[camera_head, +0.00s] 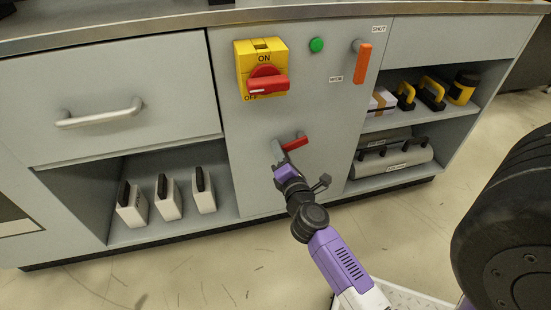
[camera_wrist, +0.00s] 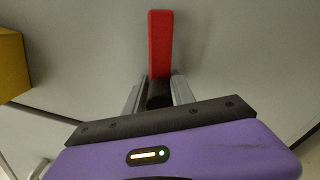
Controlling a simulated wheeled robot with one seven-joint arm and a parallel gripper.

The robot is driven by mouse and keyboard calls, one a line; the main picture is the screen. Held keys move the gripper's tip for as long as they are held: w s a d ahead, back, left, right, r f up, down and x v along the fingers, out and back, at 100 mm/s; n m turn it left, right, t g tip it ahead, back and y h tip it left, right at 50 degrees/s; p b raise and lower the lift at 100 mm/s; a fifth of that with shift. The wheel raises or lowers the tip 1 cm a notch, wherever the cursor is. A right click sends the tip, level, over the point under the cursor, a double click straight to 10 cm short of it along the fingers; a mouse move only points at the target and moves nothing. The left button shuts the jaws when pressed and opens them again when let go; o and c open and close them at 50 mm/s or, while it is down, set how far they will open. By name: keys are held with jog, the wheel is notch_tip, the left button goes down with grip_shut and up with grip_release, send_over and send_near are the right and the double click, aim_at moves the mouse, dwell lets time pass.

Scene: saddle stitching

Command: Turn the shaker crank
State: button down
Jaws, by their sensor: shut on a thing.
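The shaker crank (camera_head: 295,141) is a small red arm on the grey cabinet front, below the yellow switch box. In the wrist view the red crank arm (camera_wrist: 159,42) points up, with a dark cylindrical handle (camera_wrist: 159,96) at its lower end. My gripper (camera_head: 278,154) is at the left end of the crank in the head view. In the wrist view my gripper (camera_wrist: 157,94) has its two grey fingers on either side of the dark handle, shut on it. The fingers and purple gripper body partly hide the handle.
A yellow box with a red ON/OFF knob (camera_head: 267,83), a green button (camera_head: 316,45) and an orange lever (camera_head: 363,62) sit above. A drawer handle (camera_head: 99,113) sticks out at left. Open shelves hold several items. A black wheel (camera_head: 507,240) stands at right.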

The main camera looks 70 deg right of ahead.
jog(key=shift+w+a+r+m+p, duration=0.1)
jog(key=shift+w+r+m+p, duration=0.05)
jog(key=shift+r+m, duration=0.45)
jog(key=shift+w+a+r+m+p, duration=0.1)
jog(key=shift+r+m+p, duration=0.05)
jog(key=shift+r+m, duration=0.65)
jog(key=shift+m, duration=0.2)
jog(key=shift+d, duration=0.1)
jog(key=c, duration=1.2)
grip_release()
jog(key=shift+s, duration=0.1)
jog(key=shift+f, duration=0.1)
jog(key=shift+s, duration=0.1)
